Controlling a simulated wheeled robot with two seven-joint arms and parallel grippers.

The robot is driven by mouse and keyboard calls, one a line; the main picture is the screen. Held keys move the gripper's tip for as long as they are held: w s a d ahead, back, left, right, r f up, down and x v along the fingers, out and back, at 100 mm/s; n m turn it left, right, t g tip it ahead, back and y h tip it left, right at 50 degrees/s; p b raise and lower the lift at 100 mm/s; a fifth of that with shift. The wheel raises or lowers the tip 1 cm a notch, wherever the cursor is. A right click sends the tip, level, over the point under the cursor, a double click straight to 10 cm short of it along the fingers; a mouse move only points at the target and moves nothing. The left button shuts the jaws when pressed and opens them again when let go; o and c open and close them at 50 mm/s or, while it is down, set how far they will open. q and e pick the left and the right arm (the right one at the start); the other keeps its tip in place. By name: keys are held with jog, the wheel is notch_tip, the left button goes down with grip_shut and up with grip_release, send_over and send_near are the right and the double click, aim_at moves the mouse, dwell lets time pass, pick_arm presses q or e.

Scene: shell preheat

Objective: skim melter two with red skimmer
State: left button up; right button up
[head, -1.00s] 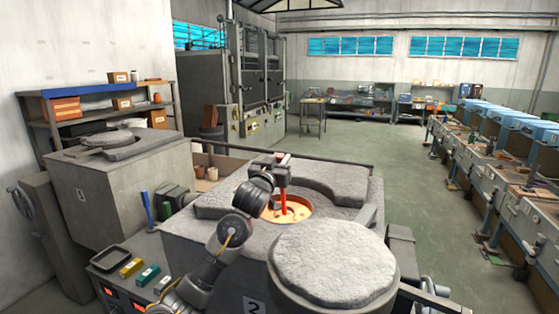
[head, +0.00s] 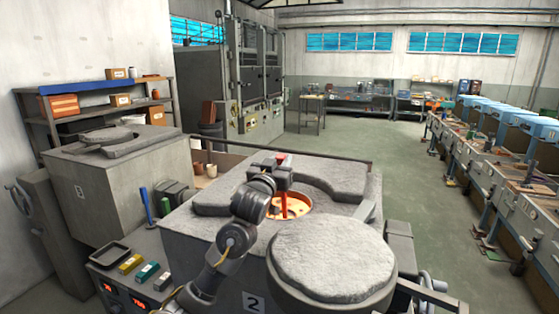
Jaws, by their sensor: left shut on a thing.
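Melter two (head: 185,240), a grey block with a "2" plate on its front, stands in the centre with its round opening showing glowing orange melt (head: 295,203). My left gripper (head: 277,181) is over the opening, shut on the red skimmer (head: 283,160). The skimmer is upright; its red top shows above the gripper and its lower shaft reaches down into the opening. Its lower end is hidden in or behind the melt and gripper. The thick round lid (head: 332,262) is swung off the opening to the front right. My right gripper is out of view.
A second melter (head: 95,190) stands at the left. A blue-handled tool (head: 146,203) stands upright beside a panel with a black tray (head: 110,255) and several coloured blocks. A rail (head: 290,150) runs behind melter two. The floor to the right is clear.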

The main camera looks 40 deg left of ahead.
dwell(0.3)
pick_arm(q)
jog(key=shift+x, duration=1.15)
jog(key=shift+w+a+f+p, duration=0.1)
jog(key=shift+w+a+p, duration=0.2)
jog(key=shift+w, duration=0.7)
jog(key=shift+w+a+f+p, duration=0.1)
jog(key=shift+w+a, duration=0.35)
jog(key=shift+w, duration=0.6)
jog(key=shift+s+a+p, duration=0.25)
jog(key=shift+a, duration=0.45)
jog(key=shift+s+a+p, duration=0.25)
jog(key=shift+s+a, duration=0.05)
jog(key=shift+a, duration=0.4)
jog(key=shift+s+a+p, duration=0.25)
jog(key=shift+a, duration=0.5)
jog(key=shift+s, duration=0.1)
